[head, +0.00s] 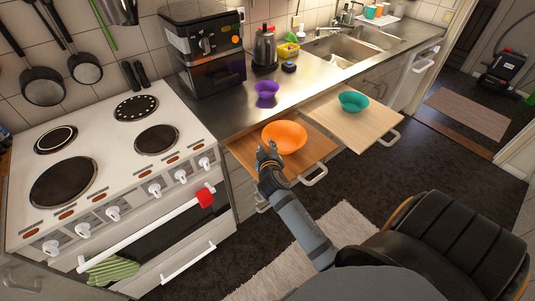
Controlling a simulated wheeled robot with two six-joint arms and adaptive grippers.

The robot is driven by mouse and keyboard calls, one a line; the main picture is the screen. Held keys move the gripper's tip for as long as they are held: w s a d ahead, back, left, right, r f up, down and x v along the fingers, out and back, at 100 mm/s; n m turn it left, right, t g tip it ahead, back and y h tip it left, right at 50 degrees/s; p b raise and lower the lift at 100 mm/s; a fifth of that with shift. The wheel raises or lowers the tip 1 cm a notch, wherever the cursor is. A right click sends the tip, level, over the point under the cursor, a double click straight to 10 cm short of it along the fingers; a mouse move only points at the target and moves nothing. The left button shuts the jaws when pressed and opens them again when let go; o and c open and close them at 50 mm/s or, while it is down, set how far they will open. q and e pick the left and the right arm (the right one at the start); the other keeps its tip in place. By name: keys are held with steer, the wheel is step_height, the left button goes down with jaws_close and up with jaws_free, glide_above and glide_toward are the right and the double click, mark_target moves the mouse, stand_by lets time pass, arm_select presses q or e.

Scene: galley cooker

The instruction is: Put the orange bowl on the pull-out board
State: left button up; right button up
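The orange bowl (285,136) is upright on, or very close above, the darker wooden pull-out board (318,152) beside the cooker. My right gripper (265,147) is at the bowl's near left rim, with its fingers apart. One finger overlaps the bowl's edge in the picture; I cannot tell whether it touches. A second, paler board (352,127) is pulled out to the right and carries a teal bowl (354,101). My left gripper is not in view.
The white cooker (110,165) is at the left. The paler board's front half is clear.

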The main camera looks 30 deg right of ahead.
steer(key=v, duration=0.5)
steer(key=shift+s+a, duration=0.1)
steer(key=shift+s, duration=0.15)
steer(key=shift+s+a+r, duration=0.15)
steer(key=shift+s+r, duration=0.15)
steer(key=shift+s, duration=0.05)
steer(key=shift+f, duration=0.1)
